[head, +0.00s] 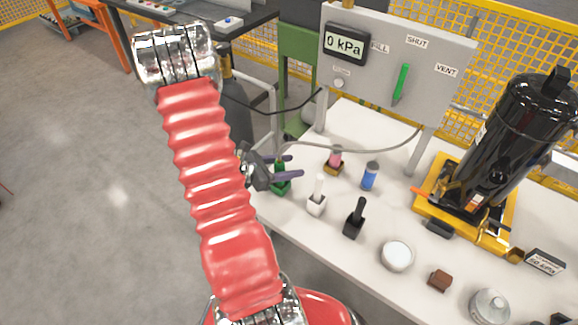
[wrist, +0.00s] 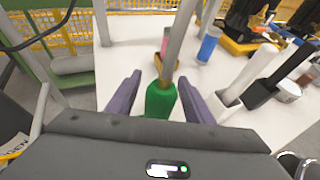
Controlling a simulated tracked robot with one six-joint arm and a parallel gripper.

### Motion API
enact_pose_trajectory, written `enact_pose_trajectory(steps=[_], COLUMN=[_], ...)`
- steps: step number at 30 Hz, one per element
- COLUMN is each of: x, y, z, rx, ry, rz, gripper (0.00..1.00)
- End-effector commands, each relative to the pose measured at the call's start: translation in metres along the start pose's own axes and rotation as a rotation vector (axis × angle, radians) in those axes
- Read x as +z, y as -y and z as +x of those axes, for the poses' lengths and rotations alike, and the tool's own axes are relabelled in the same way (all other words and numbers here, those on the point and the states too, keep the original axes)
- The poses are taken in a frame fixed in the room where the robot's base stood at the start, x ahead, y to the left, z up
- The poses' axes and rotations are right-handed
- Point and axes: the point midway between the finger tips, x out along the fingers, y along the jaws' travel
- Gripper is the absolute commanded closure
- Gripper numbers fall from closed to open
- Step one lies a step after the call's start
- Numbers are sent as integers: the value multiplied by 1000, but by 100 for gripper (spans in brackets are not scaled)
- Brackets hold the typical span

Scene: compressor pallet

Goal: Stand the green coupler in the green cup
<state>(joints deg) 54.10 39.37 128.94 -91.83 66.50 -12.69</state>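A green piece (wrist: 160,101) stands between my gripper's fingers in the wrist view. In the head view its green lower part (head: 281,188) sits on the white table, partly hidden by my gripper (head: 286,166). I cannot tell where the green coupler ends and the green cup begins. My gripper (wrist: 160,82) is open, with one dark purple finger on each side of the green piece and visible gaps between. A grey rod shows just above the green in the wrist view; I cannot tell whether it belongs to it.
To the right stand a white cup with a white piece (head: 316,204), a black one (head: 354,219) and a blue cylinder (head: 369,176). A pink piece in a brown holder (head: 334,161) is behind. The gauge panel (head: 395,65) stands at the back, the black compressor (head: 510,135) at the right.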

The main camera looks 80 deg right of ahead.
Motion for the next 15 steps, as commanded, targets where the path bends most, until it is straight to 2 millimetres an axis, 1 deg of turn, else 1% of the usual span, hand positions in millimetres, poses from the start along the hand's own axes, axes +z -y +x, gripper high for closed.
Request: enact_pose_trajectory(steps=[8,11,15], x=[0,0,0], y=[0,0,-1], z=[-1,-4,-16], rx=[0,1,3], ry=[-1,0,1], rz=[0,0,0], gripper=[52,52,52])
